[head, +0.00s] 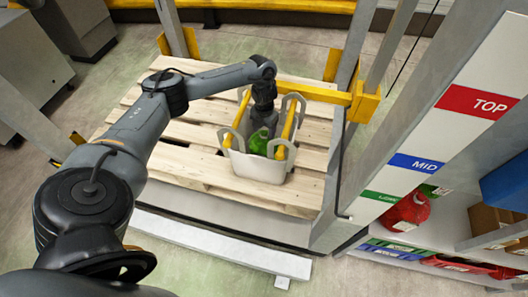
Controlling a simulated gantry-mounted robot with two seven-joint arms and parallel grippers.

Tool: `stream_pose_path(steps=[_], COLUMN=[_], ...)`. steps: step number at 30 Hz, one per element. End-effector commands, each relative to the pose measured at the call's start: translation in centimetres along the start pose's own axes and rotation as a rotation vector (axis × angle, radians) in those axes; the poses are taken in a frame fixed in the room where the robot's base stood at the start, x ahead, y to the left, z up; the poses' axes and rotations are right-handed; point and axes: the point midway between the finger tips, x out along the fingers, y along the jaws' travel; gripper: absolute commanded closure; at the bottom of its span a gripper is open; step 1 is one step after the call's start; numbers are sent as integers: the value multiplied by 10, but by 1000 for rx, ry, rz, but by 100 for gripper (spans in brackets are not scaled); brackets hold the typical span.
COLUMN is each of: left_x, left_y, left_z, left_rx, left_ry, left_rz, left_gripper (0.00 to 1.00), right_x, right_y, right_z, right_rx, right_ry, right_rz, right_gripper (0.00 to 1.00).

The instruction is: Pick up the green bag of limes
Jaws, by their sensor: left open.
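The green bag of limes (258,143) shows inside a white tote (257,168) with yellow bars along its sides. The tote stands on a wooden pallet (200,180). My left arm reaches in from the left, and my left gripper (265,125) points down into the tote, right at the green bag. The gripper is open, but its fingertips are partly hidden by the tote and the bag. I cannot tell whether they touch the bag. My right gripper is not in view.
Yellow-and-grey posts with a yellow rail (325,95) stand behind and right of the tote. At right is a shelf unit with a TOP, MID and low label panel (455,105), a red bag (407,212) and several packages. Bare pallet lies left of the tote.

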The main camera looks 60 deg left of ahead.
Motion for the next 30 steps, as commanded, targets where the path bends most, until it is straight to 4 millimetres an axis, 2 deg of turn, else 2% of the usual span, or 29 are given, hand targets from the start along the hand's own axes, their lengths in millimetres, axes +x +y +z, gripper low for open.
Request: stream_pose_path(steps=[1,3,10,23,30], left_x=[8,11,11,11,11], left_y=[0,0,0,0,0], left_z=[0,0,0,0,0], left_rx=[0,1,1,0,0], left_ry=[1,1,1,0,0], left_rz=[0,0,0,1,1], left_gripper=[36,36,36,100,100], right_x=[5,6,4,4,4], right_y=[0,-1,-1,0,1], right_z=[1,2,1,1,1], right_rx=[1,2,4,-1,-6], right_ry=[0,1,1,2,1], right_rz=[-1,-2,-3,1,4], right_gripper=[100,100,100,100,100])
